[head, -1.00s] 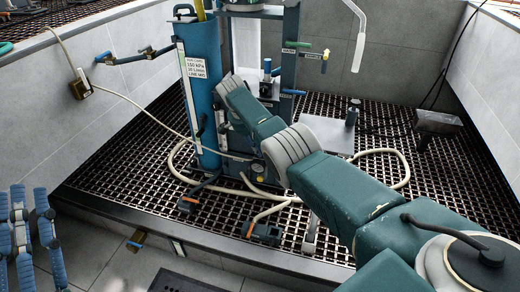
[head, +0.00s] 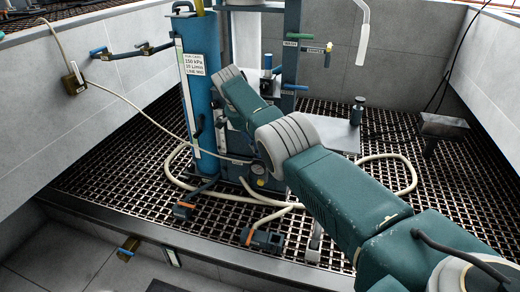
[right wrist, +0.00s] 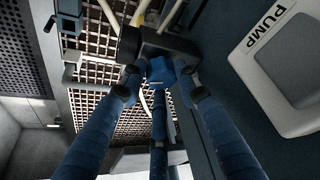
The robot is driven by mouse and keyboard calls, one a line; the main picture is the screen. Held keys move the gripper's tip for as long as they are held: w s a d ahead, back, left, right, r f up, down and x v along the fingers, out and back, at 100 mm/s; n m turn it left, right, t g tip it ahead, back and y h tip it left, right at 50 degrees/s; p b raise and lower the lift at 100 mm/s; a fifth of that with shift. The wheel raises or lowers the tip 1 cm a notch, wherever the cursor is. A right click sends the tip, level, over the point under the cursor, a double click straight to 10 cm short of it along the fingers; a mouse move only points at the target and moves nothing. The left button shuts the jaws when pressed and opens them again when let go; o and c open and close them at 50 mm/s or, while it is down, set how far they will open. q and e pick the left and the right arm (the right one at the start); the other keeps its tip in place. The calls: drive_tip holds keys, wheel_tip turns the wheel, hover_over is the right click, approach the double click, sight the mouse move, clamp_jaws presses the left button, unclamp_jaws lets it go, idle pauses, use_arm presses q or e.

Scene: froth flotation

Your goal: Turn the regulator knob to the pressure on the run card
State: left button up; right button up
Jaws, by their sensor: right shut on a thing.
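The run card (head: 194,66) is a white label on the tall blue column (head: 203,115); its top line appears to read 150 kPa. A small round gauge (head: 258,169) sits low beside the column. My right arm comes in from the lower right, and its gripper is hidden behind its own links in the head view. In the right wrist view, the blue fingers of my right gripper (right wrist: 160,82) are closed around a small blue knob (right wrist: 164,68). The gauge's needle is too small to read. My left gripper is not in view.
A panel marked PUMP (right wrist: 280,62) is close to my right fingers. A cream hose (head: 405,165) loops over the grating floor (head: 120,170). Grey walls (head: 45,120) enclose the bay.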

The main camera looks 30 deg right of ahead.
drive_tip(key=shift+w+d+r+b, duration=0.25)
drive_tip(key=shift+d+r+b, duration=0.1)
drive_tip(key=shift+d+r, duration=0.1)
idle(0.3)
drive_tip(key=o, duration=1.1)
drive_tip(key=shift+d+f, duration=0.1)
drive_tip(key=shift+s+f, duration=0.1)
drive_tip(key=shift+a+f, duration=0.15)
drive_tip(key=shift+a, duration=0.05)
drive_tip(key=v, duration=1.2)
